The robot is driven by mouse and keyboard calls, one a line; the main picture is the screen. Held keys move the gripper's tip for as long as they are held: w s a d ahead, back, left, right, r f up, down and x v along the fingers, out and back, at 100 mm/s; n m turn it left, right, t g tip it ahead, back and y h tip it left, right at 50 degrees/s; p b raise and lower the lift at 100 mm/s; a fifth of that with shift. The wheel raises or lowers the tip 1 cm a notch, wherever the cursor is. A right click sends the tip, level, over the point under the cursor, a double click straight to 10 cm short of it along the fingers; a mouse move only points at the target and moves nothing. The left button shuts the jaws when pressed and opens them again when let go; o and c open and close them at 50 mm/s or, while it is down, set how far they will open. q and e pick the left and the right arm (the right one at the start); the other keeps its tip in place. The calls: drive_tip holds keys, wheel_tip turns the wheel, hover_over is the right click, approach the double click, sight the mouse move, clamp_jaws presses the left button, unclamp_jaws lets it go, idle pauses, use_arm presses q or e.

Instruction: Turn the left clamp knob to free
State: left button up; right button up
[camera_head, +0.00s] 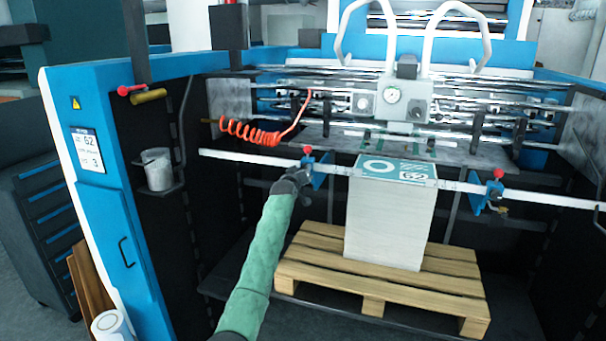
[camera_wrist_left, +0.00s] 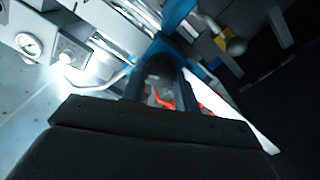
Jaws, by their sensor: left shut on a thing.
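The left clamp (camera_head: 319,172) is a blue block on the long horizontal bar, with a red ball (camera_head: 307,149) on top. My left gripper (camera_head: 304,177) reaches up to it from the front, at the end of my green-sleeved arm. It is shut on the left clamp knob, which its dark fingers hide in the head view. In the left wrist view my gripper (camera_wrist_left: 165,95) points away from the camera, with something red showing between its fingers; the knob's turn angle cannot be read. The right clamp (camera_head: 487,194), also blue with a red ball, sits further along the bar. My right gripper is not in view.
A tall paper stack (camera_head: 385,225) stands on a wooden pallet (camera_head: 385,292) behind and right of my left arm. A blue machine post (camera_head: 105,190) stands at left.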

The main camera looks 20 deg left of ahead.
use_arm(q)
drive_tip(key=n+p, duration=0.1)
drive_tip(key=n, duration=1.2)
drive_tip(key=shift+a+p, duration=0.1)
drive_tip(key=shift+p, duration=0.25)
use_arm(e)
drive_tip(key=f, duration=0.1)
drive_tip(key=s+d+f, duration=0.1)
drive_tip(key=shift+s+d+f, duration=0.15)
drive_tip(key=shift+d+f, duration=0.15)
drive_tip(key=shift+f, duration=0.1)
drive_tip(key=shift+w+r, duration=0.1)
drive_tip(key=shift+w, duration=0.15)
use_arm(q)
drive_tip(key=o, duration=0.9)
drive_tip(key=shift+w+f, duration=0.1)
drive_tip(key=shift+f, duration=0.05)
drive_tip(key=shift+o, duration=0.2)
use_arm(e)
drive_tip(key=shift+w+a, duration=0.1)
